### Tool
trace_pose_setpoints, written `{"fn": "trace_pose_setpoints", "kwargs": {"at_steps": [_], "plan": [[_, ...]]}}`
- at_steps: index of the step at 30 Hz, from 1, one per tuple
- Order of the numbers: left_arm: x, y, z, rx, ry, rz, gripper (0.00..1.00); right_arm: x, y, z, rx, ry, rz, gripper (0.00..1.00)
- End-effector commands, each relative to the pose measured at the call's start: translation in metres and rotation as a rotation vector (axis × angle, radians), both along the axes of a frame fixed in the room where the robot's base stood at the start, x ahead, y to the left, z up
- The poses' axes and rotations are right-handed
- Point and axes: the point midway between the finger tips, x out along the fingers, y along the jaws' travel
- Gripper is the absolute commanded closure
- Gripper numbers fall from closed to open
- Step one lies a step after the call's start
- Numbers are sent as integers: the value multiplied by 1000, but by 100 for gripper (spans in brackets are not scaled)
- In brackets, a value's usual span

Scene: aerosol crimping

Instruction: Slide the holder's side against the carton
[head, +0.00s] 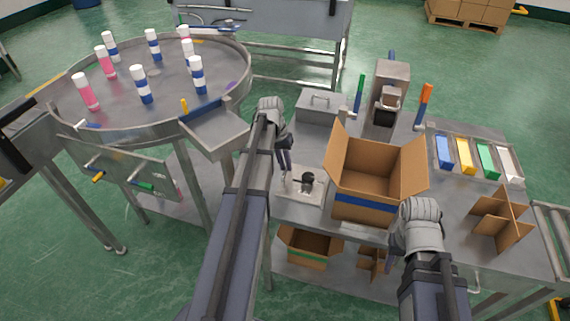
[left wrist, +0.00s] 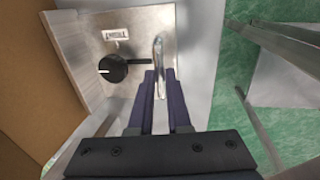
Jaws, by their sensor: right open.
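The holder (head: 299,196) is a pale metal plate with a black round knob, standing left of the carton on the bench. It also shows in the left wrist view (left wrist: 118,50), with a label and an upright metal handle. The open brown carton (head: 363,206) has a blue stripe; its wall is at the left of the left wrist view (left wrist: 25,80). The holder's right side is close beside the carton; I cannot tell whether they touch. My left gripper (head: 287,171) is closed around the handle (left wrist: 158,48). My right gripper (head: 398,246) is open by the carton's front right corner; its fingers are mostly hidden.
A round table (head: 160,70) with several bottles stands at the left. A grey box (head: 321,107) and a press (head: 388,95) stand behind the carton. Coloured bins (head: 462,155) and a cardboard divider (head: 500,215) are at the right. The bench's front edge is near the holder.

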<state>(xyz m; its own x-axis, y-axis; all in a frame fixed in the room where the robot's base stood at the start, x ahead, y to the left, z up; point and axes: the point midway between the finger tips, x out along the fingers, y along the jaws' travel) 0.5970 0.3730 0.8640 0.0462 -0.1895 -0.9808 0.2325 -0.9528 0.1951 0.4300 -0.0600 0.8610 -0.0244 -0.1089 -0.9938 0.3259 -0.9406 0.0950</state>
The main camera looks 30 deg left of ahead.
Motion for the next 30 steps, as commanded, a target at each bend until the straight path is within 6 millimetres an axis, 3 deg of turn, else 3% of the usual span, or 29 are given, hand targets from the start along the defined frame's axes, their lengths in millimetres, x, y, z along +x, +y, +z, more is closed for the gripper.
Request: {"fn": "trace_pose_setpoints", "kwargs": {"at_steps": [3,30], "plan": [[0,0,0,0,0,0,100,0,0,0,0,0,0,50],[0,0,0,0,0,0,100,0,0,0,0,0,0,50]]}}
